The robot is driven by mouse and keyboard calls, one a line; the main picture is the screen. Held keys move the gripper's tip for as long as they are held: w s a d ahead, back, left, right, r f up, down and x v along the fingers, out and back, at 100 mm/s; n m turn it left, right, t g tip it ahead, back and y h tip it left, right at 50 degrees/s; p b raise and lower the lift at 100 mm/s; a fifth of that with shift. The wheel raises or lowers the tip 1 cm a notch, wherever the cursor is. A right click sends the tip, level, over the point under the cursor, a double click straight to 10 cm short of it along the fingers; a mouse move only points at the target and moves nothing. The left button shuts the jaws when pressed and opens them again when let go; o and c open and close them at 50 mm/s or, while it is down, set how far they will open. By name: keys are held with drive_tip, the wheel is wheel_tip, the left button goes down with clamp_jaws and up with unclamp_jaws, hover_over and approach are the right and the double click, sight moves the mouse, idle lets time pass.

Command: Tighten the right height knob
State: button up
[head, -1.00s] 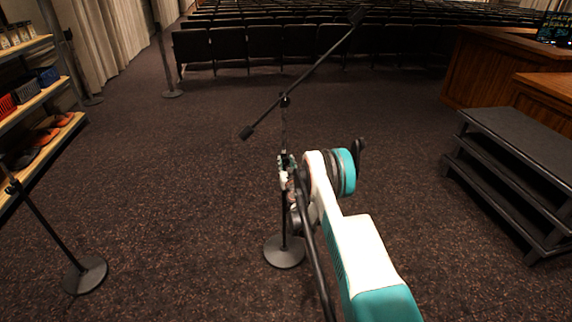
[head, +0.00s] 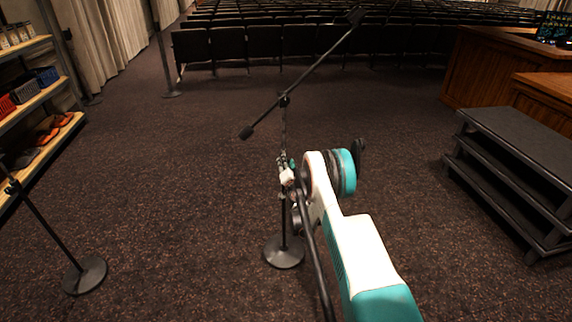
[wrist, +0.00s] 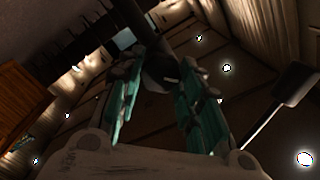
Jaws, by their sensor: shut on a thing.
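The right microphone stand (head: 283,222) stands upright on a round base, with a long boom (head: 310,70) slanting up to the right. My gripper (head: 286,168) is at the stand's upright, partway up; my arm partly hides this spot. In the wrist view, the two teal-padded fingers of my gripper (wrist: 160,76) sit on either side of the dark height knob (wrist: 159,66) and are shut on it. The stand's dark tube (wrist: 130,16) runs past just beyond the knob. The knob cannot be made out in the head view.
Another microphone stand (head: 84,276) stands at the lower left, beside a shelf (head: 45,90) with bins. Black steps (head: 520,135) and a wooden desk (head: 480,75) are at the right. Rows of seats (head: 265,42) fill the back. The carpet around the stand is clear.

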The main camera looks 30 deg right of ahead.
drive_tip(key=m, duration=0.8)
drive_tip(key=shift+s+d+f+m, duration=0.1)
drive_tip(key=shift+f+m, duration=0.1)
drive_tip(key=shift+m, duration=0.2)
idle(0.4)
drive_tip(key=o, duration=1.1)
drive_tip(key=shift+c, duration=0.2)
drive_tip(key=shift+s, duration=0.1)
drive_tip(key=v, duration=0.7)
drive_tip(key=shift+s, duration=0.15)
